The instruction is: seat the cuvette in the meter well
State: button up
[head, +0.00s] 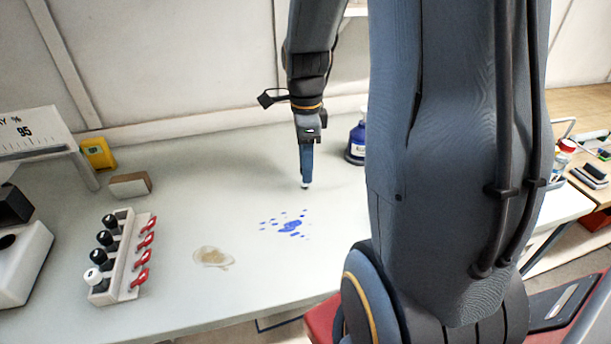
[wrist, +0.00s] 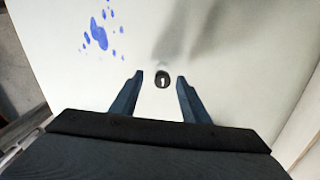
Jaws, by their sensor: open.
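A small dark round thing with a pale centre (wrist: 162,77), perhaps the cuvette seen from above, lies in line with the gap between the fingertips. I cannot tell its height against them. In the head view a small pale bit (head: 305,185) shows just under the fingertips, mostly hidden. A white block with a dark round opening (head: 22,262), likely the meter with its well, stands at the far left edge, partly out of frame.
Blue spots (head: 290,227) and a brownish stain (head: 212,257) mark the bench. A blue bottle (head: 357,143) stands behind right of my gripper. A cardboard box (head: 130,185) and yellow item (head: 98,153) stand back left.

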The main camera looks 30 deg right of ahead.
jog(key=shift+w+f+p, duration=0.2)
jog(key=shift+f+p, duration=0.35)
jog(key=shift+f, duration=1.45)
jog(key=shift+c, duration=0.5)
grip_shut()
